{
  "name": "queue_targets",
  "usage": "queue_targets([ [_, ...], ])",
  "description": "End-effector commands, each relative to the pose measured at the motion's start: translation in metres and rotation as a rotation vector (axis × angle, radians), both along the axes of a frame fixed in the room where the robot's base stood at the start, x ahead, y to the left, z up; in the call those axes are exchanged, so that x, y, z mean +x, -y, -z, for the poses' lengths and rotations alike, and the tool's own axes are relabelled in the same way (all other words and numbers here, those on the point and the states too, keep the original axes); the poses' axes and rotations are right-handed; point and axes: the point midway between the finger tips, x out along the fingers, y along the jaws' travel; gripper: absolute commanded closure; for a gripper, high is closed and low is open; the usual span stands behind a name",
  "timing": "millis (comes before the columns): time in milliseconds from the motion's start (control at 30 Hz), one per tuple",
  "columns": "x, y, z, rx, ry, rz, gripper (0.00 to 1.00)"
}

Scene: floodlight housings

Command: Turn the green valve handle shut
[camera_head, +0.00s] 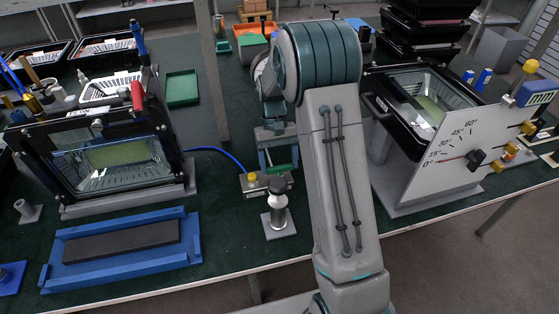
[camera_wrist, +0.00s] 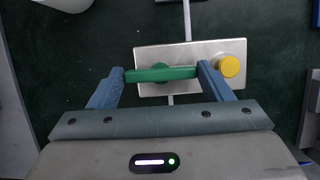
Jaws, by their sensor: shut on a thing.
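The green valve handle (camera_wrist: 162,74) is a flat bar on a grey metal plate (camera_wrist: 205,53) in the wrist view. It lies nearly level across the picture, crosswise to the thin grey pipe (camera_wrist: 187,20) that meets the plate. My gripper (camera_wrist: 161,73) is shut on the handle, one blue finger at each end of the bar. A yellow knob (camera_wrist: 228,66) sits on the plate just right of the right finger. In the head view the handle (camera_head: 279,168) shows only in part below my gripper, and my arm hides much around it.
A grey post on a base (camera_head: 278,222) stands close in front of the valve. A black-framed housing (camera_head: 110,155) is on the left; another (camera_head: 425,100) with a dial plate (camera_head: 455,160) is on the right. A blue tray (camera_head: 190,245) lies front left.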

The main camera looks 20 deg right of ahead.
Motion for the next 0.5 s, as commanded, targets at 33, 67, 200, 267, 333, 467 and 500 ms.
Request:
queue_targets([
  [33, 0.0011, -0.0003, -0.0007, 0.001, 0.004, 0.004, 0.50],
  [67, 0.0011, -0.0002, -0.0007, 0.001, 0.004, 0.004, 0.50],
  [200, 0.0011, -0.0002, -0.0008, 0.001, 0.004, 0.004, 0.50],
  [267, 0.0011, -0.0002, -0.0008, 0.001, 0.004, 0.004, 0.22],
  [333, 0.0010, -0.0001, -0.0008, 0.000, 0.004, 0.003, 0.05],
  [467, 0.0005, -0.0001, -0.0005, 0.000, 0.002, 0.002, 0.05],
  [500, 0.0005, -0.0001, -0.0004, 0.000, 0.002, 0.002, 0.05],
])
